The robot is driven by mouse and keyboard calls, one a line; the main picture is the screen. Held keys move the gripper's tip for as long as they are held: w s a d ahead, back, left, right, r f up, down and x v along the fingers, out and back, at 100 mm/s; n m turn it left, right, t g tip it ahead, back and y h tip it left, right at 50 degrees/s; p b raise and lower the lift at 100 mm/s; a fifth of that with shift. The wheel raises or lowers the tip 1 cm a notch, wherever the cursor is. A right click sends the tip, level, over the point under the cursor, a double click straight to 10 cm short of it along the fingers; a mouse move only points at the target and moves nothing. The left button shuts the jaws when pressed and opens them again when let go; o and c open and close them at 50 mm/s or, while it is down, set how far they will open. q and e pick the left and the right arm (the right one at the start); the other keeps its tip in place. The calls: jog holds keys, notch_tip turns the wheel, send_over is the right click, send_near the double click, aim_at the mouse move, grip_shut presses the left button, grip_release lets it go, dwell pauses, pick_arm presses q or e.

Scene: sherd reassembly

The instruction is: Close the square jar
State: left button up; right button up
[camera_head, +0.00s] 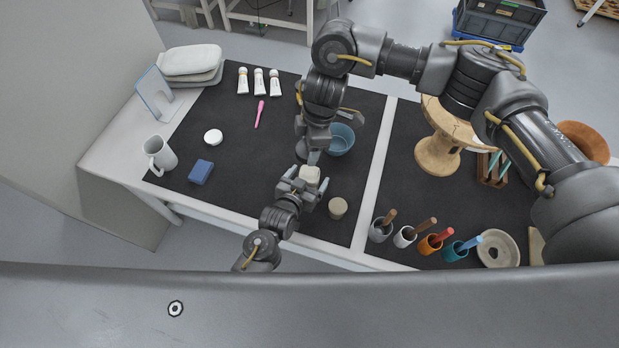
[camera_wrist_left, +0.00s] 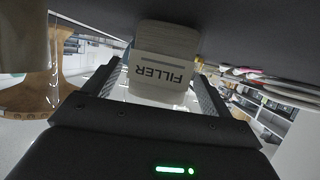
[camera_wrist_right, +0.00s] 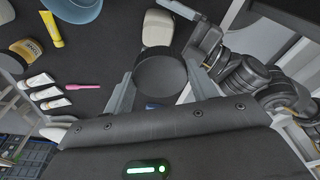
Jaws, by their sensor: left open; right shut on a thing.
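The cream square jar (camera_head: 309,174) stands on the dark mat near its front edge. Its FILLER label faces my left gripper in the left wrist view (camera_wrist_left: 160,72). My left gripper (camera_head: 304,184) is open, with a finger on each side of the jar; contact cannot be told. My right gripper (camera_head: 313,158) is just behind and above the jar, pointing down. In the right wrist view it is shut on a dark round lid (camera_wrist_right: 160,75). The lid is apart from the jar (camera_wrist_right: 158,28) in that picture. The jar's mouth is not clearly visible.
A blue bowl (camera_head: 341,139) stands close right of my right gripper. A beige round pot (camera_head: 338,208) stands right of the jar. A white disc (camera_head: 213,137), blue block (camera_head: 201,172) and mug (camera_head: 160,154) lie left. Mat between them is clear.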

pick_arm(q)
jog(key=shift+w+d+f, duration=0.15)
jog(key=shift+w+f, duration=0.05)
jog(key=shift+w, duration=0.15)
jog(key=c, duration=1.4)
jog(key=shift+c, duration=0.2)
pick_arm(e)
send_over(309, 176)
jog(key=w, duration=0.3)
jog(key=shift+s+d+f, duration=0.1)
jog(key=shift+f, duration=1.15)
jog(key=shift+d+f, duration=0.1)
jog(key=shift+f, duration=1.15)
jog(key=shift+d+f, duration=0.1)
jog(key=shift+f, duration=0.8)
pick_arm(q)
jog(key=shift+d+r, duration=0.2)
pick_arm(e)
jog(key=shift+s+f, duration=0.15)
jog(key=shift+f, duration=0.45)
